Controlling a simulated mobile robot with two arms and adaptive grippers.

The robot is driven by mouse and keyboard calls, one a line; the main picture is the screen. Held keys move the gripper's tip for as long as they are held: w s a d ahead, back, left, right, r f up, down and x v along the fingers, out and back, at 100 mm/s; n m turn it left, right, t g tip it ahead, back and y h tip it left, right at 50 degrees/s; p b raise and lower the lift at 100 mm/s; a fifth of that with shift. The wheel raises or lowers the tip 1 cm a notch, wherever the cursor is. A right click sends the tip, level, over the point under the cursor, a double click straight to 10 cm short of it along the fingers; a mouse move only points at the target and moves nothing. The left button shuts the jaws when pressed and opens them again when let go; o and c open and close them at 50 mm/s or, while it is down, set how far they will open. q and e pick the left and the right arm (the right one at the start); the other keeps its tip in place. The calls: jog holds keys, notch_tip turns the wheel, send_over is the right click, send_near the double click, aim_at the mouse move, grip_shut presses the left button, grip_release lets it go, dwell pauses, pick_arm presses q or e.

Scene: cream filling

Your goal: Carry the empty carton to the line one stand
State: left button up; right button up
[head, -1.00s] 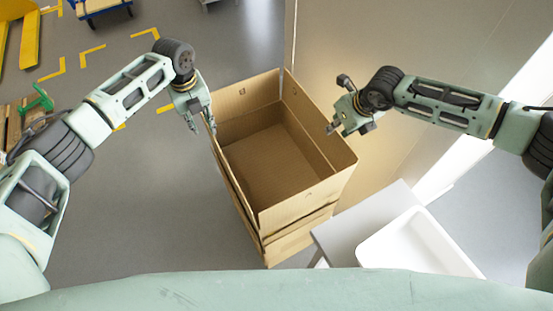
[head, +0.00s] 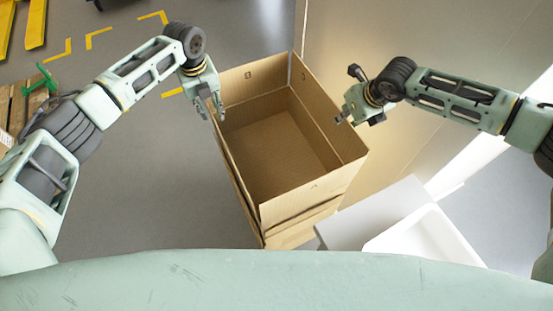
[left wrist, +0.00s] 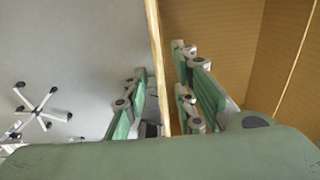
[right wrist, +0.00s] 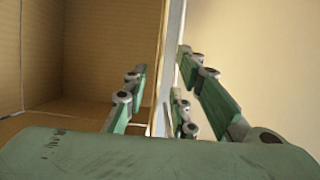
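An open, empty brown carton (head: 275,150) stands in the middle of the head view, with a second cardboard layer showing under its front edge. My left gripper (head: 208,108) is at its left wall. In the left wrist view the open fingers (left wrist: 160,95) stand on either side of the wall's top edge (left wrist: 155,45), with a gap showing. My right gripper (head: 348,115) is at the right wall. In the right wrist view its open fingers (right wrist: 160,90) also stand on either side of the wall (right wrist: 163,50). I cannot tell which surface is the line one stand.
A grey table (head: 345,222) with a white tray (head: 425,240) is close to the carton's front right. A beige panel (head: 400,40) rises behind and to the right. A wooden pallet (head: 18,108) lies at left. The grey floor left of the carton is clear.

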aim_at(333, 131)
pick_arm(q)
jog(key=shift+s+r, duration=0.1)
jog(key=shift+s, duration=0.05)
